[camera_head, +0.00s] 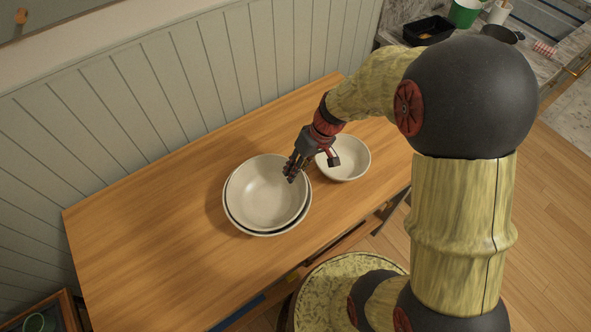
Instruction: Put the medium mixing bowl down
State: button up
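A pale speckled bowl (265,193), which looks like the medium mixing bowl, sits nested in a slightly larger bowl (268,234) on the wooden table. Only a crescent of the larger bowl's rim shows along the lower and right side. My gripper (312,172) is over the right side of this stack. Its fingers are spread apart: one is over the upper bowl's right rim, the other over the small bowl. It looks open, with nothing between the fingers. Whether a finger touches a rim cannot be told.
A smaller pale bowl (345,161) stands just right of the stack. The table (140,235) is clear to the left. A panelled wall (130,110) runs along its back edge. A counter with a black tray (428,31) and a green container (464,13) is at the upper right.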

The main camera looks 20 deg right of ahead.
jog(key=shift+o, duration=0.6)
jog(key=shift+a, duration=0.1)
jog(key=shift+r, duration=0.15)
jog(key=shift+r+p, duration=0.55)
jog(key=shift+p, duration=0.1)
jog(key=w+p+v, duration=0.1)
jog(key=p+v, duration=0.1)
jog(key=v, duration=1)
jog(key=s+a+r+m+t+h, duration=0.2)
jog(key=s+r+t+h, duration=0.2)
jog(key=s+r, duration=1.1)
jog(key=shift+s+r+m+t, duration=0.3)
jog(key=shift+t, duration=0.2)
jog(key=shift+f, duration=0.1)
